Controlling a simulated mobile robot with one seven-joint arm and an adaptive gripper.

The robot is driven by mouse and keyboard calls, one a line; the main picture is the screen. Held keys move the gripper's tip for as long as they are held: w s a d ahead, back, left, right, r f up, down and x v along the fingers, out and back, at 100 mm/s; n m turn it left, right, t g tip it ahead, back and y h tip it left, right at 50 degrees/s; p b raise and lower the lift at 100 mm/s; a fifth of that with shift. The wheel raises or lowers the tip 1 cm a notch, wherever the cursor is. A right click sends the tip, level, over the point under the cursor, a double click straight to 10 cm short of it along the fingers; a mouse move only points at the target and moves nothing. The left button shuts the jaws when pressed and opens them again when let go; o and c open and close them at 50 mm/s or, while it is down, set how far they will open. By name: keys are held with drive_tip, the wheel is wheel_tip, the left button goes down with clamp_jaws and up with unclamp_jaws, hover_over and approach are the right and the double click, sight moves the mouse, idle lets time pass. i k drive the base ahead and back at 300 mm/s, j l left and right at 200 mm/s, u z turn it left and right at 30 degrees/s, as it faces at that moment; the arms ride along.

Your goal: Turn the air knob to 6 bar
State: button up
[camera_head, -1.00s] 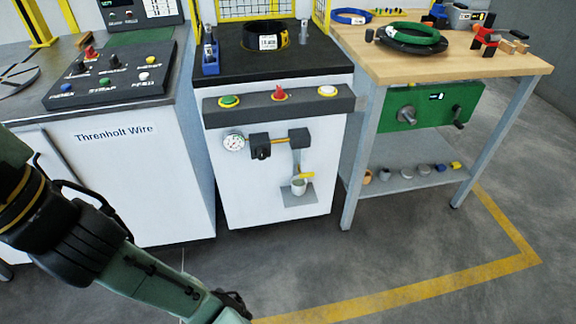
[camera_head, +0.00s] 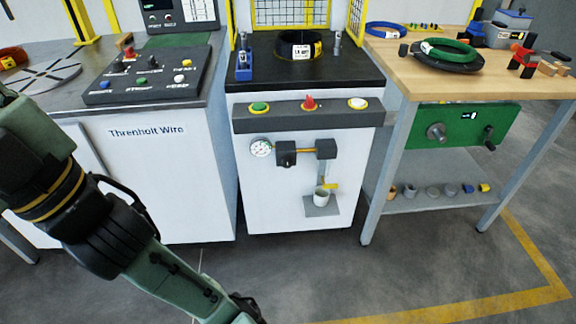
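The pressure gauge (camera_head: 261,148), round and white-faced, is on the front of the white cabinet in the middle. Its needle and numbers are too small to read. To its right is a black block with a dark knob (camera_head: 287,154), which looks like the air knob. A thin yellow-orange rod joins it to a second dark block (camera_head: 326,149). My arm crosses the lower left and leaves through the bottom edge. My gripper is not in view, and nothing of mine is seen touching the knob.
Above the gauge is a dark button bar (camera_head: 333,117) with green, red and yellow-rimmed buttons. Below right, a pale cup (camera_head: 321,195) sits on a small grey bracket. A control console (camera_head: 145,88) stands left, a wooden workbench (camera_head: 470,85) right. The floor before the cabinet is clear.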

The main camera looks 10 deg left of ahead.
sight(287, 160)
drive_tip(key=l+u, duration=0.2)
drive_tip(key=u, duration=0.2)
drive_tip(key=l+u, duration=0.2)
drive_tip(key=u, duration=0.15)
drive_tip(key=l+u, duration=0.15)
drive_tip(key=u, duration=0.25)
drive_tip(key=k, duration=0.05)
